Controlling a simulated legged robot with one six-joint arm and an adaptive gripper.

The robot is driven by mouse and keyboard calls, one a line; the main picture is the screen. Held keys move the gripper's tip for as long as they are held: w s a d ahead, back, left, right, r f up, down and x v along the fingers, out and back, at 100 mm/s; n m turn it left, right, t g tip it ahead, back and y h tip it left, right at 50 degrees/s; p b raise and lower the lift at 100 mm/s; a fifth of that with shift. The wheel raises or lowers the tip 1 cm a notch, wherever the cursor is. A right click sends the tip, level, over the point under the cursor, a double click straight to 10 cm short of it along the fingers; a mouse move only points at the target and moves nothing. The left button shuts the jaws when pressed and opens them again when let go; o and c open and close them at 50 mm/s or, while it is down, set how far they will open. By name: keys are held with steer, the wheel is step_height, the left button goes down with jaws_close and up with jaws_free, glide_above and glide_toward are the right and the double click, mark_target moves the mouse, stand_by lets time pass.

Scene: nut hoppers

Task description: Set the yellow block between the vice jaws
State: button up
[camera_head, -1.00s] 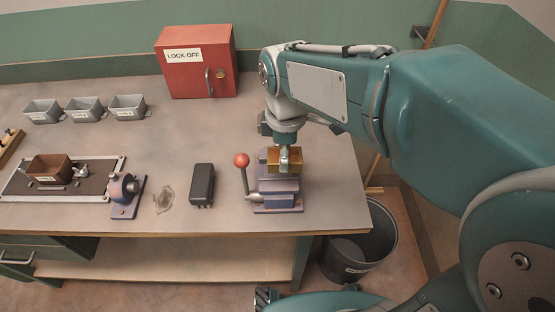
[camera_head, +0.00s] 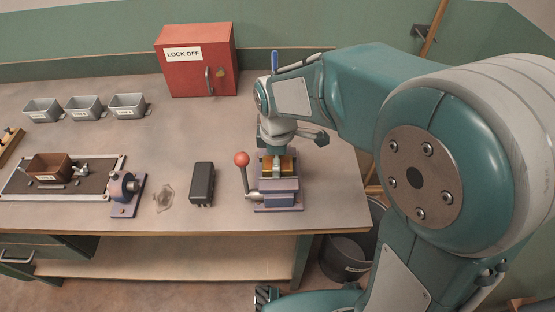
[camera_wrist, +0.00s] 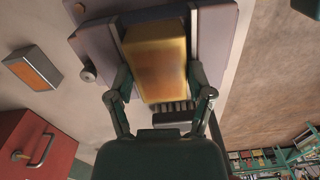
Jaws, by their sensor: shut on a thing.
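The yellow block (camera_wrist: 156,66) is between my gripper's two fingers (camera_wrist: 160,98) in the wrist view. In the head view, the block (camera_head: 287,165) shows low at the top of the vice (camera_head: 279,192), below my wrist. In the wrist view, the vice's grey-purple jaws (camera_wrist: 98,52) lie on both sides of the block. My gripper (camera_head: 276,168) is shut on the block and mostly hidden by my wrist in the head view. Whether the block touches the jaws or their floor I cannot tell. The vice has a lever with a red ball (camera_head: 241,159) at its left.
A black box (camera_head: 202,184) lies left of the vice. A red LOCK OFF cabinet (camera_head: 196,62) stands behind. Three grey bins (camera_head: 84,108) and a brown hopper (camera_head: 50,168) on a tray are at the left. The table's front edge is close to the vice.

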steer(key=shift+f, duration=0.15)
steer(key=o, duration=1.3)
step_height(320, 180, up, 12)
steer(key=s+d+m+t, duration=0.5)
steer(key=s+d+m, duration=0.9)
steer(key=m, duration=0.2)
steer(key=shift+r+m+t, duration=0.4)
steer(key=shift+r, duration=0.05)
